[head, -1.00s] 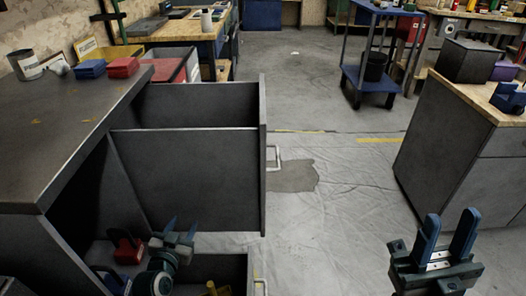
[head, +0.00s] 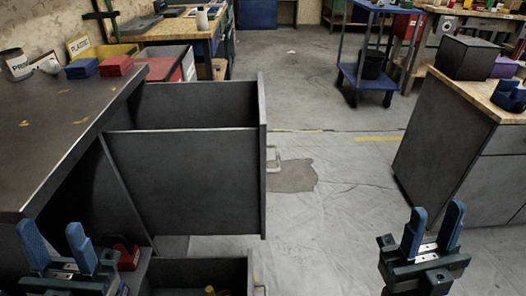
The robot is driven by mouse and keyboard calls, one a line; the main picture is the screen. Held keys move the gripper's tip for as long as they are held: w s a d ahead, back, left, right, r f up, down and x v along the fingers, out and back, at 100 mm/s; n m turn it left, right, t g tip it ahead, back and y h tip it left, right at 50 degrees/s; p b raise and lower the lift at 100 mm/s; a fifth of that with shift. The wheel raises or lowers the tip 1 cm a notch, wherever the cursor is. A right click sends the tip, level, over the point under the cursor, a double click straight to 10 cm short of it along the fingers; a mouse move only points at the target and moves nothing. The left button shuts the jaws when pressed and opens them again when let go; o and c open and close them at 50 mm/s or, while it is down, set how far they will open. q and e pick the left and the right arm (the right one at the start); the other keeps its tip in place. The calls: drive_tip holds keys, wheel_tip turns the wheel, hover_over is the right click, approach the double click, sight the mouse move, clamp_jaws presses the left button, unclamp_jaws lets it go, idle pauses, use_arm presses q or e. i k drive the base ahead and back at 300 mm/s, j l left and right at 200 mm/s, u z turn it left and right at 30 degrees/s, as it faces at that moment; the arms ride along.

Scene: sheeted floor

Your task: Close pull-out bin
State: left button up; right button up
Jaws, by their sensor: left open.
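The dark grey pull-out bin (head: 185,180) stands pulled out to the right from the dark cabinet (head: 60,140) at the left. Its tall front panel (head: 262,150) faces right and carries a pale handle (head: 273,160). Below it, a lower drawer (head: 205,271) is also out, partly cut off by the bottom edge. My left gripper (head: 57,246) is open and empty, in front of the cabinet at the lower left, apart from the bin. My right gripper (head: 432,232) is open and empty over the floor at the lower right, well away from the handle.
A red object (head: 128,257) sits low beside my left gripper. A wood-topped cabinet (head: 470,150) stands at the right and a blue cart (head: 366,60) behind. The sheeted floor between the cabinets is clear.

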sight(190, 157)
drive_tip(key=l+u, duration=0.2)
drive_tip(key=l, duration=0.35)
drive_tip(key=k+l+u, duration=0.2)
drive_tip(key=l, duration=0.3)
drive_tip(key=i+u, duration=0.2)
drive_tip(key=u, duration=0.2)
drive_tip(key=i+l+u, duration=0.15)
drive_tip(key=u, duration=0.2)
drive_tip(key=i, duration=0.05)
